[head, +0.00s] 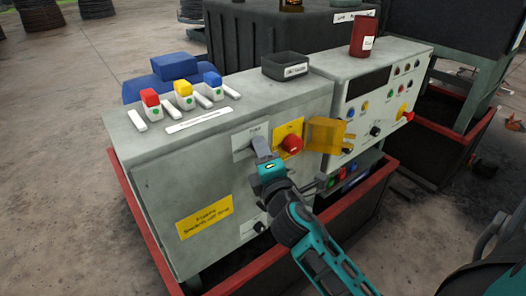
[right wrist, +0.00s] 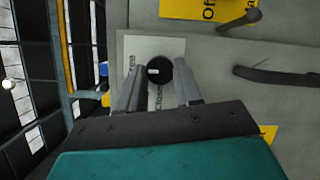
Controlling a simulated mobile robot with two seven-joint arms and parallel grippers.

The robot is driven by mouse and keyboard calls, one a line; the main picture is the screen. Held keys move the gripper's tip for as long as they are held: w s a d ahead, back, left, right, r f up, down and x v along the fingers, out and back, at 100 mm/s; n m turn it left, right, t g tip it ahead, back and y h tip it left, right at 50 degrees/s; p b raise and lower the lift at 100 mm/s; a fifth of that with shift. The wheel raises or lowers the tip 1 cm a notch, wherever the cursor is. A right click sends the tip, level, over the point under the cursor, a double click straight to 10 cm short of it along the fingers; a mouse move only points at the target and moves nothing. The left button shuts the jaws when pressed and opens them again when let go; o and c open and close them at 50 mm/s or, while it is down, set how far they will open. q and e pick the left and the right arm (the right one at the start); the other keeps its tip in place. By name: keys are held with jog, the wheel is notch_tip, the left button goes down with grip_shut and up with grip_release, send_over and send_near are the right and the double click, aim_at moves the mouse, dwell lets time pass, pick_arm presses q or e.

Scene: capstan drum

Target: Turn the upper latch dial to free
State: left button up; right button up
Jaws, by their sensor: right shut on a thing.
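The upper latch dial is a round black knob (right wrist: 157,70) with a short white mark, on a pale plate (right wrist: 128,52) with small lettering. The wrist view shows it between the two fingers of my right gripper (right wrist: 159,87), which is shut on it. In the head view my right gripper (head: 262,150) reaches the grey cabinet's front at the pale plate (head: 246,137) and hides the dial there. The lettering is too small to tell which word the mark faces. A lower dark dial (head: 259,227) sits further down the same front. My left gripper is not in view.
A red knob (head: 292,144) on a yellow plate and an open amber cover (head: 326,134) are close right of the gripper. Coloured buttons (head: 183,88) and a black tray (head: 286,66) are on the cabinet top. A red-rimmed bin (head: 262,264) surrounds the base.

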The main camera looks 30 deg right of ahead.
jog(key=shift+m, duration=0.3)
jog(key=o, duration=1)
jog(key=shift+o, duration=0.2)
jog(key=b+v, duration=0.3)
jog(key=v, duration=1)
jog(key=shift+r, duration=0.2)
jog(key=shift+w, duration=0.1)
jog(key=s+a+f+m+g+y, duration=0.1)
jog(key=f+m, duration=0.3)
jog(key=f, duration=0.4)
jog(key=s+a+f+m+g+y, duration=0.2)
jog(key=a+f+m+g+y, duration=0.1)
jog(key=f, duration=0.6)
jog(key=s+a+f+m+g+y, duration=0.2)
jog(key=a+f+m+y, duration=0.1)
jog(key=f+m, duration=0.4)
jog(key=shift+a+f+g+y, duration=0.3)
jog(key=shift+a+f+g, duration=0.1)
jog(key=shift+f, duration=0.35)
